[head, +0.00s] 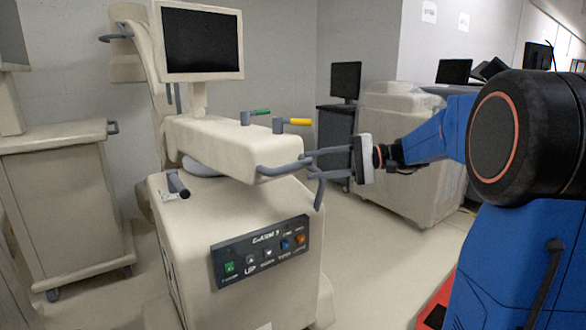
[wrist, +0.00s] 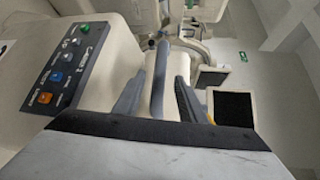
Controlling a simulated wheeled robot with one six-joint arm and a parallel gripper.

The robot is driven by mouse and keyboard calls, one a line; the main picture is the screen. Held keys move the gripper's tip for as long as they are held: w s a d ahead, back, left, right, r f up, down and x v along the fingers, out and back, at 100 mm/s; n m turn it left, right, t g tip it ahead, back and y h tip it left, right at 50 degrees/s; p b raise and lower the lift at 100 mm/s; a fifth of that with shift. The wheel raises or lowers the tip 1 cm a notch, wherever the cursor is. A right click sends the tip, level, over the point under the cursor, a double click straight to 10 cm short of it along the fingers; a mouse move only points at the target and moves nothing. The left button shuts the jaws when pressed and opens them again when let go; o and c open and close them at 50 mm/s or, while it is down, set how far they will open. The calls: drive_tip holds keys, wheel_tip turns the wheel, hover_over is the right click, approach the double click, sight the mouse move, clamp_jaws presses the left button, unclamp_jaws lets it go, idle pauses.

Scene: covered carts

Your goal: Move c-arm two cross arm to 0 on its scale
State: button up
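The C-arm cart's beige cross arm (head: 225,148) lies on top of the cart body (head: 240,225), with a grey handle (head: 280,170) at its near end. The cross arm also shows behind the handle in the wrist view. My gripper (head: 308,166) is at the handle's right end, its fingers pointing left. In the wrist view my gripper (wrist: 158,100) is open, with the grey handle bar (wrist: 160,75) between its two fingers. Gaps show on both sides of the bar. No scale reading can be made out.
A control panel (head: 262,250) with coloured buttons is on the cart's front. Green (head: 260,112) and yellow (head: 295,121) levers stand on the cross arm, below a monitor (head: 202,42). A beige cart (head: 65,205) is left; a covered cart (head: 405,150) is behind my gripper.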

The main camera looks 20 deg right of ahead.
sight(298, 166)
drive_tip(key=shift+x, duration=3.35)
clamp_jaws()
